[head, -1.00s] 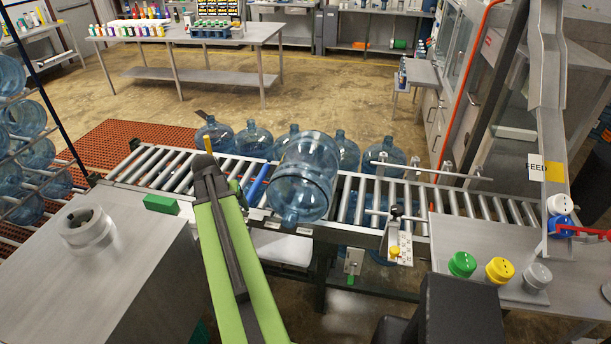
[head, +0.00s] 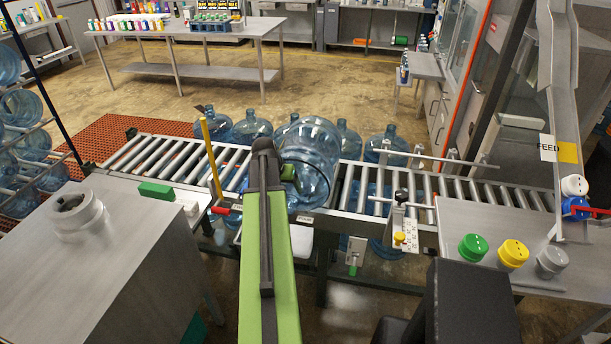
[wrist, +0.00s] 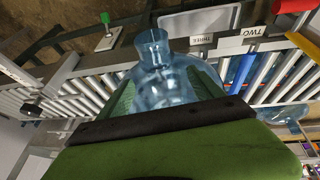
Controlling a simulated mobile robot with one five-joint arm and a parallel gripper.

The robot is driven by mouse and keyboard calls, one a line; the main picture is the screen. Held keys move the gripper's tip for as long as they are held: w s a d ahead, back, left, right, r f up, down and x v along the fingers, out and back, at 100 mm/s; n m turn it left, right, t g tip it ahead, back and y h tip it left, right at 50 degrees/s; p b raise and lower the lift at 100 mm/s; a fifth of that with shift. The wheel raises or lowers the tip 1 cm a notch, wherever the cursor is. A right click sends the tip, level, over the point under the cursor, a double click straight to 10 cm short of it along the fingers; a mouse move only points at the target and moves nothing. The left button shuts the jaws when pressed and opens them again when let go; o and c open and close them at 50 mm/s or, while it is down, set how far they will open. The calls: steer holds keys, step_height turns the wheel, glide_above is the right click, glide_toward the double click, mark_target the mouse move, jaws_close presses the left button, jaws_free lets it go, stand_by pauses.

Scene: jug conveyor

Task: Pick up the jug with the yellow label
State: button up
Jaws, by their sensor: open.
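A clear blue jug (head: 318,165) lies tilted on the roller conveyor, partly hidden by my arm in the head view. In the wrist view the same jug (wrist: 165,85) shows with its neck toward the top of the picture. No yellow label shows on the visible part of it. My gripper (head: 290,178) is at the near side of this jug. In the wrist view the green fingers of my gripper (wrist: 165,92) stand apart, one on each side of the jug. I cannot tell whether they touch it.
Several more blue jugs (head: 383,143) stand behind the conveyor (head: 170,160). A yellow post (head: 211,155) rises left of my arm. A rail (head: 440,160) and a stop bracket (head: 402,222) are at the right. Green, yellow and grey caps (head: 513,252) sit on the right bench.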

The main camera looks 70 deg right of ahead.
mark_target(291, 194)
steer(key=b+x, duration=0.1)
steer(key=x, duration=0.1)
steer(key=shift+d+f, duration=0.15)
steer(key=shift+f, duration=0.25)
steer(key=shift+r, duration=0.1)
steer(key=b+x, duration=0.4)
steer(key=x, duration=0.1)
steer(key=shift+s+b, duration=0.15)
steer(key=shift+b, duration=0.25)
steer(key=shift+c, duration=0.5)
steer(key=shift+d, duration=0.1)
jaws_close()
